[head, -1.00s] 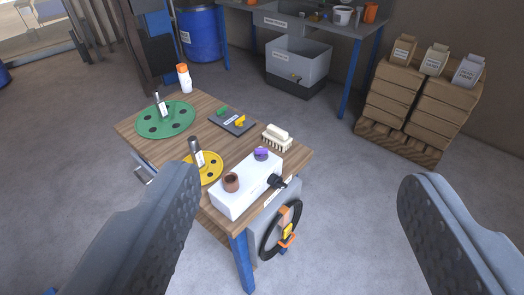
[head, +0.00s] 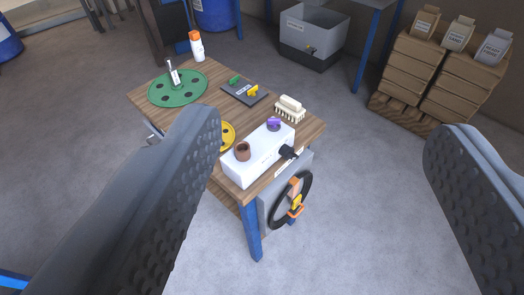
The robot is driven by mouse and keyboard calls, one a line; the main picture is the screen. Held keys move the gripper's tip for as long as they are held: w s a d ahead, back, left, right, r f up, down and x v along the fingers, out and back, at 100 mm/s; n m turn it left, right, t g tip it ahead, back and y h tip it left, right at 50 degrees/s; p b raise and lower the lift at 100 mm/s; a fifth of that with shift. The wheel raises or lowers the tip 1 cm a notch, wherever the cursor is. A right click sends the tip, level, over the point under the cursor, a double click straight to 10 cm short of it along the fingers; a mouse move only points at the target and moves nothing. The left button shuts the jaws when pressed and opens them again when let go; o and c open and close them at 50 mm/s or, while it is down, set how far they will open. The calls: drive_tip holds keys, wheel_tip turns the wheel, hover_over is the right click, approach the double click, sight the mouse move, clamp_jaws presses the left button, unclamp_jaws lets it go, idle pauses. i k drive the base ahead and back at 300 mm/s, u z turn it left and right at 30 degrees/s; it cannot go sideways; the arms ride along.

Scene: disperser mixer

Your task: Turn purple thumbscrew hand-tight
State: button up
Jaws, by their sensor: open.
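The purple thumbscrew (head: 273,124) stands on top of a white box (head: 240,171), toward its far end. The box lies at the near right edge of a wooden table. A brown round knob or cup (head: 242,151) is on the near end of the same box, and a black knob (head: 287,152) sticks out of its right side. My gripper (head: 325,190) is open and empty, its two grey ridged fingers wide apart in the foreground. The thumbscrew lies between the fingers in the picture, well beyond them, and nothing touches it.
On the wooden table (head: 215,78) are a green disc (head: 190,92), a yellow disc (head: 228,135) partly behind my left finger, a dark switch plate (head: 242,96), a brush (head: 290,107) and a white bottle (head: 197,46). A black handwheel (head: 303,207) hangs below the table edge.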

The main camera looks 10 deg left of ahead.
sight(274, 123)
drive_tip(key=u, duration=0.35)
drive_tip(key=i, duration=1.15)
drive_tip(key=z, duration=0.35)
